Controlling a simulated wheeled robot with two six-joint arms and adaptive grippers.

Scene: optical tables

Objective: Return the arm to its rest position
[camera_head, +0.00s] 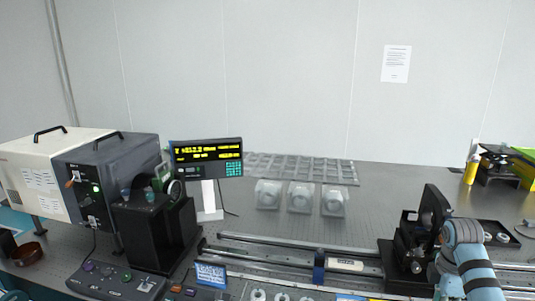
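Part of my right arm (474,262), light blue with black bands, comes in at the lower right. It bends at a joint in front of the optical table (395,185). Its gripper is not seen; it is either below the picture or hidden. My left arm and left gripper are not in view.
A black optic mount (433,212) stands on the rail (300,252) close beside my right arm. A lamp housing (60,180), a display (208,158) and a control box (115,282) are at left.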

